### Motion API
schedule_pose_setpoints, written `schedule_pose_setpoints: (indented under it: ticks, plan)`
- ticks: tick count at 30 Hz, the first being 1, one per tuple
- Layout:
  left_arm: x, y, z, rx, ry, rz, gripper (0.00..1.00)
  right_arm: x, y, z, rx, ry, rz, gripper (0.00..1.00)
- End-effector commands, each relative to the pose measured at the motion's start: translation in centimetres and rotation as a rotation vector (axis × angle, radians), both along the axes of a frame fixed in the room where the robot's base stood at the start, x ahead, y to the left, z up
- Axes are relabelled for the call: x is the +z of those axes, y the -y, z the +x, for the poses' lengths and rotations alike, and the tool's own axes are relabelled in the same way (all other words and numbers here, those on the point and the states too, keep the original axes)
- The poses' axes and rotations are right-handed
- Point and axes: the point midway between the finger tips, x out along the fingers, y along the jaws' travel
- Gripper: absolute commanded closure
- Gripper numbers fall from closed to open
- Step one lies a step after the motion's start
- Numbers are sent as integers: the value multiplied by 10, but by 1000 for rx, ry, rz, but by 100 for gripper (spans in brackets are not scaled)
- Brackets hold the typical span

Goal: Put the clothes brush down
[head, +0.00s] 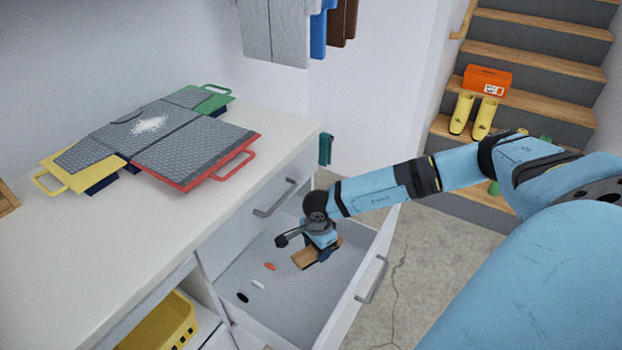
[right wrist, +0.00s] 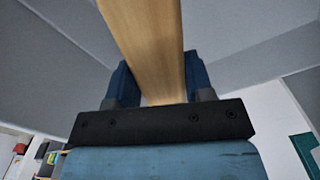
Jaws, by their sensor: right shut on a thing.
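The clothes brush (head: 303,258) shows as a light wooden piece inside the open drawer (head: 290,315). My right gripper (head: 323,249) reaches down into the drawer and is shut on the brush. In the right wrist view the wooden brush (right wrist: 145,45) lies between the two dark blue fingers (right wrist: 158,85). Its bristles are not visible. I cannot tell whether the brush touches the drawer floor. My left gripper is in neither view.
Small orange (head: 270,266), white (head: 258,285) and black (head: 243,297) pieces lie in the drawer left of the brush. The drawer front (head: 362,285) stands pulled out over the floor.

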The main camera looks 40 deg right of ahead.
Motion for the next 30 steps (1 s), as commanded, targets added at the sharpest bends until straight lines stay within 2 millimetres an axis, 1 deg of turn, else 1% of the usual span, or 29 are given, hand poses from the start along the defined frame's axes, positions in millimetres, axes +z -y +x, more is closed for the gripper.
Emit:
schedule_pose_setpoints:
  ticks: [1,3,9,12,15,20,23,27,30]
  plan:
    - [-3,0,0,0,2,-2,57,-17,-1,-1,1,-3,-1,71]
    - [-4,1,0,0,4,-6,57,-36,-1,-1,1,-4,-2,71]
    - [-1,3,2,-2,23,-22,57,-89,-1,-1,2,-3,0,71]
    - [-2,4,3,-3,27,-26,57,-110,-1,0,3,-2,0,71]
    - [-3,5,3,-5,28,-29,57,-124,0,0,3,-2,-1,71]
    - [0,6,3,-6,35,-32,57,-132,-1,0,3,-1,1,71]
    - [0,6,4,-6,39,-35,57,-144,-1,0,3,-2,-1,71]
    - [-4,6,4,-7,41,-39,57,-167,-1,0,4,-2,-1,71]
    - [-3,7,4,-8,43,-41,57,-173,-1,0,4,-2,0,71]
